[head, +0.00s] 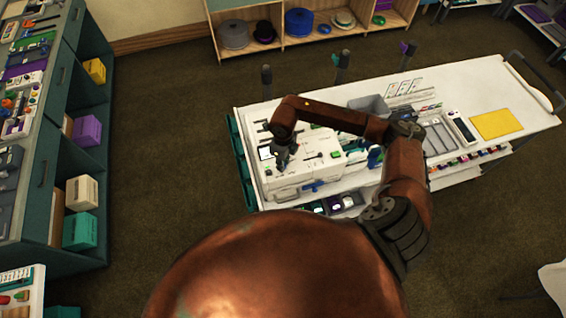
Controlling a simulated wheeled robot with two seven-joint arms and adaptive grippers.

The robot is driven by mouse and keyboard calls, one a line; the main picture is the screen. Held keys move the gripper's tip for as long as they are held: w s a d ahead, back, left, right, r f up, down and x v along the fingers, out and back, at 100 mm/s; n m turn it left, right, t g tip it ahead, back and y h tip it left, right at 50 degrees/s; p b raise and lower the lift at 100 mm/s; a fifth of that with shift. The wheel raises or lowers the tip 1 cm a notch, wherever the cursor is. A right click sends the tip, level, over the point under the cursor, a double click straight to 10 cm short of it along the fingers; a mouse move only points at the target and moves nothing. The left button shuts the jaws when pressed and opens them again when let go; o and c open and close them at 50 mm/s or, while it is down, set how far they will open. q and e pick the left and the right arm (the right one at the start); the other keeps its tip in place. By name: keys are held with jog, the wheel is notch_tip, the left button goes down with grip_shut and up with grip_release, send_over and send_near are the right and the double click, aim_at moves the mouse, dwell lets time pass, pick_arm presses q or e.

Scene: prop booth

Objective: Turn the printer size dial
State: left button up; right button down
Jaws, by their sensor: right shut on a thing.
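The white printer (300,175) sits at the left end of the white cart. Its top carries a small screen (266,152) and several small dark and green controls. My right gripper (282,162) points down onto the printer's top, just right of the screen. Its fingers are small and dark here, and they are closed at the printer's top. The size dial itself is hidden under the fingers, so I cannot make out its setting. My right arm reaches over the cart from the lower right. My left gripper is out of the frame.
The white cart (455,82) also holds a grey bin (369,106), a yellow pad (496,123) and grey trays. Dark posts rise behind it. A green cabinet (85,160) stands at left, a wooden shelf (300,42) at the back. Carpet between them is clear.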

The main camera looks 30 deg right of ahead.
jog(key=m+b, duration=0.3)
jog(key=shift+f+m, duration=0.1)
jog(key=shift+m, duration=0.3)
jog(key=m+b, duration=0.1)
jog(key=m, duration=0.2)
jog(key=shift+b, duration=0.3)
jog(key=shift+m+b, duration=0.4)
jog(key=shift+m, duration=0.5)
jog(key=c, duration=1.7)
grip_release()
jog(key=shift+r, duration=0.3)
notch_tip(320, 180, up, 12)
jog(key=shift+f, duration=0.15)
